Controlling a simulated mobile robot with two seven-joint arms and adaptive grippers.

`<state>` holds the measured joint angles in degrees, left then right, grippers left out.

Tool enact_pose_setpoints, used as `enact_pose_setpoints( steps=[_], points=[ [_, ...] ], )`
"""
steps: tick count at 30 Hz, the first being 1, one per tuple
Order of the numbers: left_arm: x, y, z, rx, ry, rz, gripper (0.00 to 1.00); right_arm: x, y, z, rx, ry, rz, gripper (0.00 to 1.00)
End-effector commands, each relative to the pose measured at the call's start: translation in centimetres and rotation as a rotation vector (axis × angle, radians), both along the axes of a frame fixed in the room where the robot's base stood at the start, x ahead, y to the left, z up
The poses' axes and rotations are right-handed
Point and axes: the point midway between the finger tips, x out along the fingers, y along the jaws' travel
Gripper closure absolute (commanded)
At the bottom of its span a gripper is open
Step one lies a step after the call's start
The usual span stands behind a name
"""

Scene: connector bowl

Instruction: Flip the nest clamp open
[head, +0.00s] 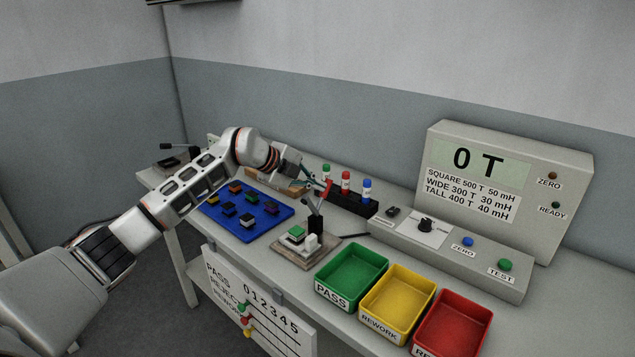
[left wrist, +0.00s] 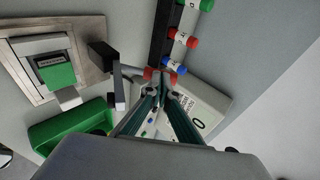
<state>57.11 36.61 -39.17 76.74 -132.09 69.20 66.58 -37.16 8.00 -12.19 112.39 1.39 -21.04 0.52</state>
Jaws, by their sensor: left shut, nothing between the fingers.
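The nest (head: 290,252) is a beige plate near the bench's front edge, holding a part with a green top (head: 297,231). The plate (left wrist: 92,30) and green part (left wrist: 57,72) also show in the left wrist view. The clamp (head: 316,224) is a black post on the plate's right side, with a lever rising to a red grip (head: 328,189). In the left wrist view, the clamp block (left wrist: 102,54) is black and the red grip lies across my fingertips. My left gripper (head: 318,187) is shut and empty at the grip; contact cannot be told. My right gripper is out of view.
A blue tray (head: 243,233) of several parts lies left of the nest. A black rack (head: 352,205) with red, green and blue capped vials stands behind. Green (head: 351,270), yellow (head: 397,297) and red bins stand to the right, before the tester (head: 500,190).

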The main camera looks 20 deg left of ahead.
Motion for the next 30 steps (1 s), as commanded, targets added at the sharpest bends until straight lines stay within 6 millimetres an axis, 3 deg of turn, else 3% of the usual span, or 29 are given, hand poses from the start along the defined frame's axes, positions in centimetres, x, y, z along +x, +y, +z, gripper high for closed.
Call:
enact_pose_setpoints(
  steps=[3, 9, 30],
  points=[
    [0.3, 0.2, 0.5, 0.016, 0.041, 0.002, 1.00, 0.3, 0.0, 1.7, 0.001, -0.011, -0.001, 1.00],
    [0.8, 0.1, -0.1, 0.023, 0.063, 0.000, 1.00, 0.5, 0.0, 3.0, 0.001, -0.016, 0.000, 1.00],
    [2.1, -0.4, -0.9, 0.023, 0.061, 0.000, 1.00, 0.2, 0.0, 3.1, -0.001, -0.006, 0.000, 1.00]
  ],
)
